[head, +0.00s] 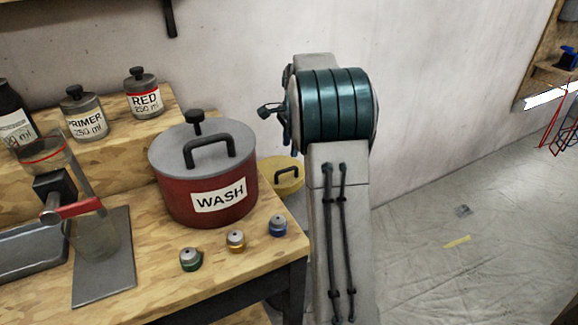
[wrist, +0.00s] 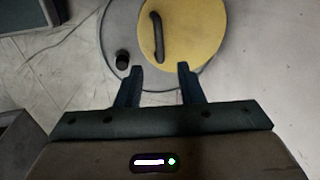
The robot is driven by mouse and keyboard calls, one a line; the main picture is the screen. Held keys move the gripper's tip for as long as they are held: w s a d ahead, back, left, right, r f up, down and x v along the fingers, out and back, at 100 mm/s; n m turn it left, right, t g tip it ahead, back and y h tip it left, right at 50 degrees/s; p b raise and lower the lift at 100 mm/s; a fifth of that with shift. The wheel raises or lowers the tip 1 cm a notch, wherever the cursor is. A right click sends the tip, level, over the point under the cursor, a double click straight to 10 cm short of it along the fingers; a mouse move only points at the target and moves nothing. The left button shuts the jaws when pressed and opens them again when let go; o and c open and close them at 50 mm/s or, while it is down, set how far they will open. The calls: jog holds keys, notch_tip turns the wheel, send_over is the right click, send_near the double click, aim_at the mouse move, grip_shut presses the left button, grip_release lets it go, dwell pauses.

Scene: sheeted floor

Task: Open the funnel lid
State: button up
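A round yellow lid (head: 286,178) with a dark handle is partly hidden behind the red pot and beside my arm in the head view. In the wrist view the yellow lid (wrist: 200,40) lies flat on a wider grey round top (wrist: 112,25), with its curved dark handle (wrist: 157,38) on its left side. It looks closed. A black knob (wrist: 123,59) stands on the grey top, left of the lid. My gripper (wrist: 160,68) is open and empty. Its fingertips appear over the lid's near edge, below the handle in the picture; the height gap is unclear.
The wooden bench holds a red WASH pot (head: 175,197), small capped pots (head: 236,240), jars (head: 143,95) and a clear vessel on a stand (head: 97,235). The bench's right edge is close to my arm. Sheeted floor (head: 480,275) at right is mostly free.

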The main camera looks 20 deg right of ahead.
aim_at(289, 170)
jog(key=f, duration=0.2)
jog(key=w+f, duration=0.1)
jog(key=f, duration=0.2)
jog(key=f+b, duration=0.1)
jog(key=f, duration=0.2)
jog(key=shift+w+f, duration=0.2)
jog(key=shift+w, duration=0.1)
grip_shut()
